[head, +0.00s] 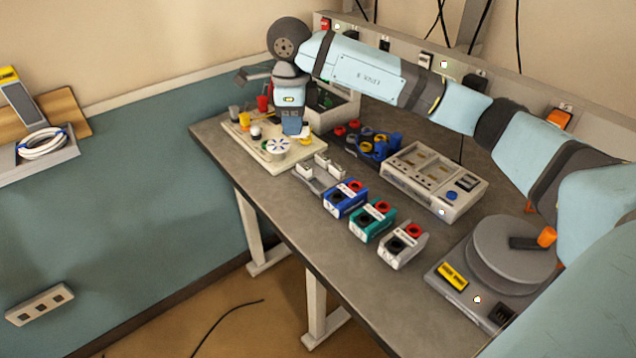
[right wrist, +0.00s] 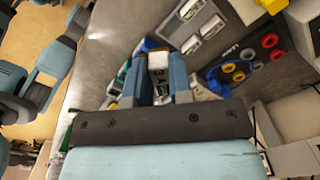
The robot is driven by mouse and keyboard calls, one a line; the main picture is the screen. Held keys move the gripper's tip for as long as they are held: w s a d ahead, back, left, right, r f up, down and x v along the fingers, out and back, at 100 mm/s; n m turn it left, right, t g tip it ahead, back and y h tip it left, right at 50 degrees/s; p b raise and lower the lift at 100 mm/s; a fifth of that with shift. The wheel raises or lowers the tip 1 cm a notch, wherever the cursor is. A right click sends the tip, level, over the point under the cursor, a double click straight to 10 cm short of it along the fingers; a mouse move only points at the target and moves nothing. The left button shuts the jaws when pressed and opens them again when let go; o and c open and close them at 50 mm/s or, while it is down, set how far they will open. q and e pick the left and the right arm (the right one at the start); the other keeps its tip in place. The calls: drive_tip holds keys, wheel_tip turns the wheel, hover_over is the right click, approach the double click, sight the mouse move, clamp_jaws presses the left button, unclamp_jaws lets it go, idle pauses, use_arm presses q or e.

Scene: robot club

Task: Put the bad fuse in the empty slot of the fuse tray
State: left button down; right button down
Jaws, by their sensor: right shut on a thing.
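My right gripper (head: 292,132) points down over the back part of the table, at the cream board's right edge. In the right wrist view its two fingers (right wrist: 158,90) are shut on a small white fuse (right wrist: 158,62) with dark lettering on its side. The fuse's lower part is hidden between the fingers. The grey fuse tray (head: 317,184) is just right of and nearer than the gripper, with white fuses standing in it. It also shows in the right wrist view (right wrist: 205,14), beyond the fingertips. My left gripper is not in view.
The cream board (head: 283,159) carries several small cups and a patterned disc. Blue (head: 345,200), green (head: 372,221) and grey (head: 402,246) modules line the table's front. A round-topped device (head: 510,250) is at right.

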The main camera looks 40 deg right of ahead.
sight(315, 184)
drive_tip(key=d+r+m, duration=0.4)
drive_tip(key=d+m, duration=0.1)
drive_tip(key=m, duration=0.5)
drive_tip(key=f, duration=1.3)
drive_tip(key=f+p, duration=0.1)
drive_tip(key=f, duration=0.5)
drive_tip(key=shift+s+f, duration=0.25)
drive_tip(key=shift+f, duration=0.1)
drive_tip(key=shift+f, duration=0.1)
drive_tip(key=c, duration=1.5)
unclamp_jaws()
drive_tip(key=shift+f, duration=0.1)
drive_tip(key=o, duration=0.5)
wheel_tip(315, 184, up, 12)
drive_tip(key=shift+r, duration=0.2)
